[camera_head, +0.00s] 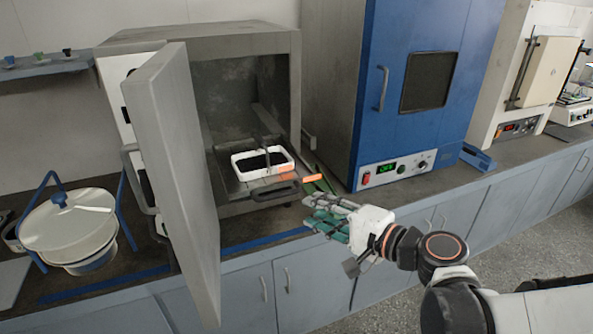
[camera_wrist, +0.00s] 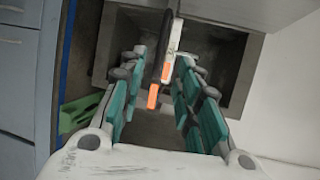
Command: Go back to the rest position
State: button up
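My gripper (camera_head: 316,211), with teal finger pads, is just in front of the open oven (camera_head: 245,100) in the head view. In the wrist view my gripper (camera_wrist: 162,62) has its fingers spread, and none of the things seen between them looks clamped. A white rectangular tray (camera_head: 243,176) with dark contents sits on the pull-out shelf at the oven's mouth. A dark handle (camera_head: 276,192) sticks out in front of it. Orange-marked pieces (camera_head: 313,178) lie between the tray and my fingertips. Their exact contact with the fingers is hidden.
The oven door (camera_head: 180,170) stands open left of my gripper. A blue cabinet oven (camera_head: 400,90) is on the right. The floor (camera_head: 400,290) before the cabinets is clear.

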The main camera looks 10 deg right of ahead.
jog(key=s+d+f+n+g+h, duration=0.3)
jog(key=s+d+n+g+h, duration=0.2)
jog(key=s+d+n+h, duration=0.4)
jog(key=s+n+h, duration=0.1)
jog(key=s+n, duration=0.1)
jog(key=s, duration=0.2)
